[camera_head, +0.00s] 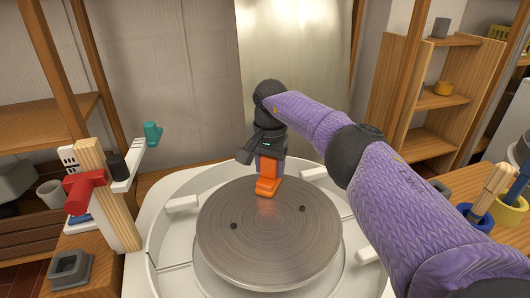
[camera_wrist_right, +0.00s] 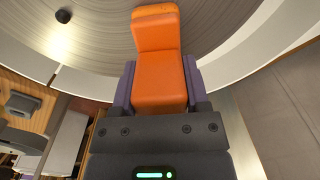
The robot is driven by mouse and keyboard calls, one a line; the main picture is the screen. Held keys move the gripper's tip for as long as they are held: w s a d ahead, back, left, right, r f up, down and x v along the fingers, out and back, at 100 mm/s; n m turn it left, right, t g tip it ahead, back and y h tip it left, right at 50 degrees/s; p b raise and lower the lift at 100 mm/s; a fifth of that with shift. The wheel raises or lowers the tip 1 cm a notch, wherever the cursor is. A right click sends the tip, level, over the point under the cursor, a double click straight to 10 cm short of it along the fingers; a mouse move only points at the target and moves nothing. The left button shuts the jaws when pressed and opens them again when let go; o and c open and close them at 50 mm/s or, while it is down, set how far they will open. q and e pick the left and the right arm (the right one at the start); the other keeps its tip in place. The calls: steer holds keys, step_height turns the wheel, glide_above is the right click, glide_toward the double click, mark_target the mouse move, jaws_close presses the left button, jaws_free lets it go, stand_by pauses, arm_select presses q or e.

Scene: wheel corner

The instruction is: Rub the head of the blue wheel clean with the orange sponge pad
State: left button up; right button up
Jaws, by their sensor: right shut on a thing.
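The wheel head (camera_head: 268,240) is a round grey-brown disc with fine rings, inside a white basin (camera_head: 170,225). I see no blue on it. Two small dark spots (camera_head: 234,226) (camera_head: 302,209) show on the disc; one dark spot (camera_wrist_right: 63,15) shows in the wrist view. My right gripper (camera_head: 269,163) is shut on the orange sponge pad (camera_head: 267,185), at the disc's far edge. In the wrist view the pad (camera_wrist_right: 158,75) sits between the fingers, its end over the disc. I cannot tell whether it touches. My left gripper is out of view.
A wooden post (camera_head: 108,195) with a red piece, black knob and teal piece on arms stands at left. A grey square block (camera_head: 72,268) is at front left. Blue and yellow tool pots (camera_head: 508,207) stand at right. My purple right arm crosses the right side.

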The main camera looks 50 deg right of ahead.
steer(key=shift+s+d, duration=0.1)
steer(key=shift+d, duration=0.15)
steer(key=shift+a, duration=0.1)
steer(key=shift+w+a+f, duration=0.1)
steer(key=shift+w+a, duration=0.3)
steer(key=shift+a, duration=0.35)
steer(key=shift+s+d, duration=0.4)
steer(key=shift+d, duration=0.45)
steer(key=shift+a, duration=0.1)
steer(key=shift+w+a, duration=0.45)
steer(key=shift+a, duration=0.25)
